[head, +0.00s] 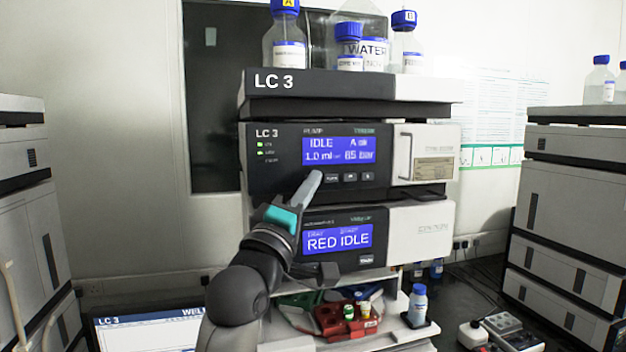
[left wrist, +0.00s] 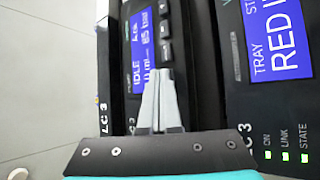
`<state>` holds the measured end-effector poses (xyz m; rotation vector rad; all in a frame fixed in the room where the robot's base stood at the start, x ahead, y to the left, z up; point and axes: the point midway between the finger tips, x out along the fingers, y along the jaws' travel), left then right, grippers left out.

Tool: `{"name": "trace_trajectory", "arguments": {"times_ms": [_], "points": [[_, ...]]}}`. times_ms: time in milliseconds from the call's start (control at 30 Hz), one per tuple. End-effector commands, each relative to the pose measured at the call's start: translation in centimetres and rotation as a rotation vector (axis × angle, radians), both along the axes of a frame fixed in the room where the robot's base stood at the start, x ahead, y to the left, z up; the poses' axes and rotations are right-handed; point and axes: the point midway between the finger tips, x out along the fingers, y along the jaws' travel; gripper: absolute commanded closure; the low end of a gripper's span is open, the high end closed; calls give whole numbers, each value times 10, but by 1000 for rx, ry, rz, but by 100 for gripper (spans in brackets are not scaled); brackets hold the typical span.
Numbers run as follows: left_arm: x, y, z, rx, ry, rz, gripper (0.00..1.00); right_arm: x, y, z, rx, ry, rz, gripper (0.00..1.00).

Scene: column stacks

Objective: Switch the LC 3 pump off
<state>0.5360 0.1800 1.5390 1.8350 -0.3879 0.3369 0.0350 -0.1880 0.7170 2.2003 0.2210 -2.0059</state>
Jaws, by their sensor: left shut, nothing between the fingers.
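The LC 3 pump (head: 270,183) is the upper black-fronted module of the middle stack. Its blue display (head: 340,149) is lit and reads IDLE, A, 1.0 ml and 65 bar; it also shows sideways in the left wrist view (left wrist: 141,38). Two green lights (head: 260,148) glow at its left. A row of small buttons (head: 350,177) sits under the display; their labels are too small to read. My left gripper (head: 316,174) is shut and empty, its tips before the panel just left of the buttons. In the left wrist view the tips (left wrist: 165,73) point toward the button row; contact cannot be told.
Below the pump is a module with a lit display (head: 338,239) reading RED IDLE. Bottles (head: 285,50) stand on top of the stack. Vials, racks and a bottle (head: 418,306) sit beneath. Other instrument stacks (head: 580,200) stand at both sides.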

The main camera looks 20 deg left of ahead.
Motion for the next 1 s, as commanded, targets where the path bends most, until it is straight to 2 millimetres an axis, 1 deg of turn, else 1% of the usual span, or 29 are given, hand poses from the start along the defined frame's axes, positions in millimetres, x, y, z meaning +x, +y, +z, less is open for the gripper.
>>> {"name": "trace_trajectory", "arguments": {"times_ms": [267,600,900,1000], "points": [[-1,-1,0,0,0,1,100,0,0,1,0,0,0,50],[-14,-9,1,0,0,1,100,0,0,8,0,0,0,50],[-14,-9,0,0,0,1,100,0,0,8,0,0,0,50],[-19,-13,0,-1,1,-1,100,0,0,10,0,0,0,50]]}}
